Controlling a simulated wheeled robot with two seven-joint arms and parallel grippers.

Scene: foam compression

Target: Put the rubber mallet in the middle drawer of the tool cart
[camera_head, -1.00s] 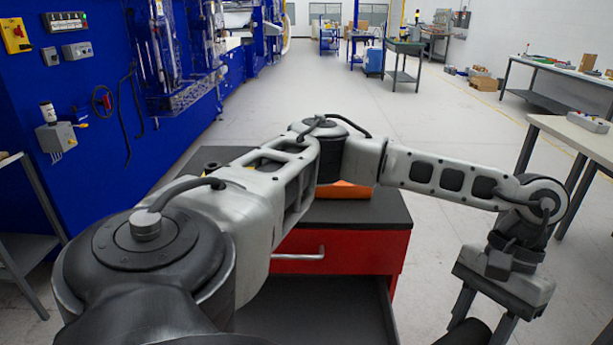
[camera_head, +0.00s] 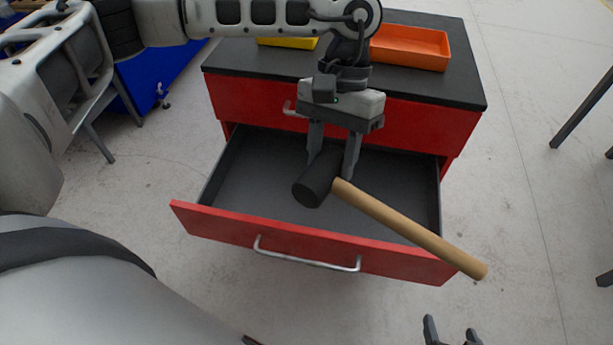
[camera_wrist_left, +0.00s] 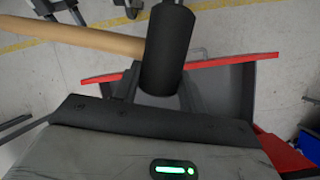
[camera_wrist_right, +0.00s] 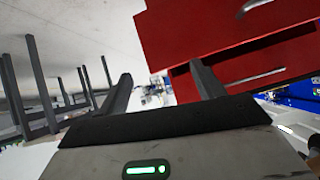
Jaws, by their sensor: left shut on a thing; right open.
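The rubber mallet has a black head (camera_head: 319,180) and a tan wooden handle (camera_head: 410,225). My left gripper (camera_head: 334,172) is shut on the mallet's head and holds it above the open drawer. The handle slants down to the right, its end past the drawer's front right corner. In the left wrist view the black head (camera_wrist_left: 167,50) is between the fingers. The open drawer (camera_head: 230,220) of the red tool cart (camera_head: 400,118) has a dark, empty-looking floor.
An orange tray (camera_head: 412,48) and a yellow tray (camera_head: 288,42) stand on the cart's black top (camera_head: 465,85). A closed drawer front with a handle is above the open one. The floor right of the cart is clear up to dark table legs (camera_head: 585,110).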

